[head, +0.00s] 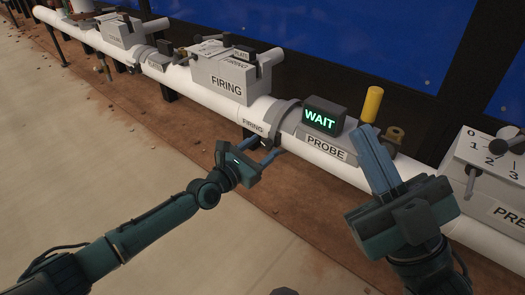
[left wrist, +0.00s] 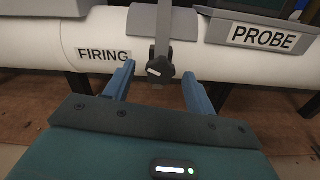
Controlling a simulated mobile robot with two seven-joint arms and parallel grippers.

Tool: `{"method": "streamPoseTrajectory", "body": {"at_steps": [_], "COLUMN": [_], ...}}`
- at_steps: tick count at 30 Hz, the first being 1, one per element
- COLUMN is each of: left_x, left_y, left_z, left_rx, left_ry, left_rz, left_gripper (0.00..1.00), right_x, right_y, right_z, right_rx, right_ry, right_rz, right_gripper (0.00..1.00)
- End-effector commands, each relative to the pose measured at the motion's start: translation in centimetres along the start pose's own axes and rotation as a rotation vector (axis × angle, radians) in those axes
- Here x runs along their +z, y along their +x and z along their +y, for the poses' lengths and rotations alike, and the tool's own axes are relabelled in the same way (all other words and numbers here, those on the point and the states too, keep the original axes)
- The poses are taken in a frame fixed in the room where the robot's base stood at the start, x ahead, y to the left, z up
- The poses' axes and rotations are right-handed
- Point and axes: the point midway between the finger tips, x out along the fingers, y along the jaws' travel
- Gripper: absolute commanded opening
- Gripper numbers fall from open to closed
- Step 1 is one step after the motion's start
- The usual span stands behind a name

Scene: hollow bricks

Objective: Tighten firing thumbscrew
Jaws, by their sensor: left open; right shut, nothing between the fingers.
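The firing thumbscrew (left wrist: 160,68) is a dark lobed knob with a pale mark, under a grey clamp band on the white pipe, beside the FIRING label (left wrist: 104,55). In the head view that label (head: 253,126) shows on the pipe, while the knob is hard to make out near my left fingertips. My left gripper (head: 268,147) is open below the band. In the left wrist view its blue fingers (left wrist: 158,80) stand either side of the knob, with gaps on both sides. My right gripper (head: 373,145) is shut and empty, raised in front of the probe unit.
The PROBE box (head: 325,147) carries a lit WAIT display (head: 319,118). A yellow cylinder (head: 372,104) stands behind my right gripper. The FIRING box (head: 226,76) sits further left on the pipe, and a numbered box (head: 492,150) stands at right. The floor in front is mostly clear.

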Motion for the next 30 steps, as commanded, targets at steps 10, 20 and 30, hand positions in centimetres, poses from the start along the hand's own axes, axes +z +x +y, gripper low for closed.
{"method": "streamPoseTrajectory", "body": {"at_steps": [10, 20, 30], "left_x": [0.02, 0.02, 0.01], "left_y": [0.84, 0.81, 0.80], "left_z": [-0.03, -0.03, -0.02], "left_rx": [-0.001, -0.001, 0.000], "left_ry": [0.001, 0.001, 0.002], "left_rz": [0.001, 0.001, 0.001], "left_gripper": [0.55, 0.33, 0.11], "right_x": [-0.48, -0.46, -0.43], "right_y": [0.20, 0.19, 0.18], "right_z": [0.17, 0.17, 0.16], "right_rx": [-0.001, -0.002, -0.002], "right_ry": [-0.018, -0.018, -0.017], "right_rz": [0.031, 0.030, 0.028], "right_gripper": [0.00, 0.00, 0.00]}}
